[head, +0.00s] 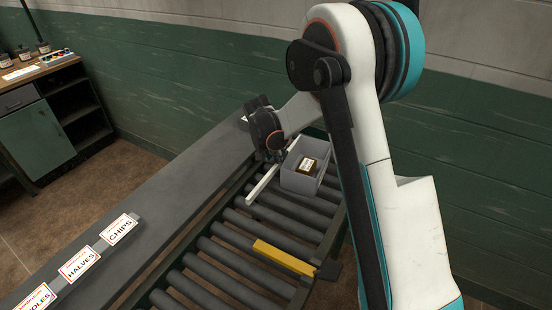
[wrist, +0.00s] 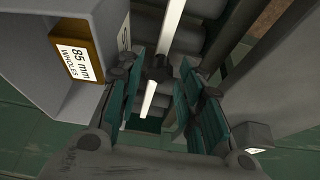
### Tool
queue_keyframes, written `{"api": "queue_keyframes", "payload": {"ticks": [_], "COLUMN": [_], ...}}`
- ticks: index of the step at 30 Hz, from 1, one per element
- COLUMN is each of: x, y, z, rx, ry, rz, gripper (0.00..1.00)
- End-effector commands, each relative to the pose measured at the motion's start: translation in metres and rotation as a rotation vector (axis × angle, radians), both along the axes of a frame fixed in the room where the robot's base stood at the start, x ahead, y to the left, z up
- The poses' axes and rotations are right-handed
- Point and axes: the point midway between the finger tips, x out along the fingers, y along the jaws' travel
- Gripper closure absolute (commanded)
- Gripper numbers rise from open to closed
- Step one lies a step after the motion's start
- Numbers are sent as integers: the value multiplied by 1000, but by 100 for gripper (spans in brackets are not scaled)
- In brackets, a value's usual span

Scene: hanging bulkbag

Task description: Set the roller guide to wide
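A long white bar (head: 262,185), which looks like the roller guide, lies lengthwise along the left part of the roller conveyor (head: 225,262). It also shows in the wrist view (wrist: 172,25), with a dark knob or post (wrist: 155,68) partway along it. My gripper (head: 272,155) is over the far part of the bar, left of a grey bin. In the wrist view its teal-padded fingers (wrist: 160,82) are apart, one on each side of the bar and dark knob. I see a gap around the knob; contact is hard to tell. The bar's far end is partly hidden by my gripper.
The grey bin (head: 298,181) stands on the rollers close to my gripper, holding a block labelled 85 mm wholes (wrist: 78,60). A yellow bar (head: 284,257) crosses the nearer rollers. A grey ledge (head: 150,205) with signs including CHIPS and HALVES runs along the left.

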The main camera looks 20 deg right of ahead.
Motion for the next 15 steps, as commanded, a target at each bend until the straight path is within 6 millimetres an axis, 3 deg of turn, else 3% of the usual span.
{"api": "queue_keyframes", "payload": {"ticks": [11,15], "x": [2,2], "y": [-2,-2], "z": [-6,-6], "rx": [0,0], "ry": [0,0], "rz": [0,0], "gripper": [66,93]}}
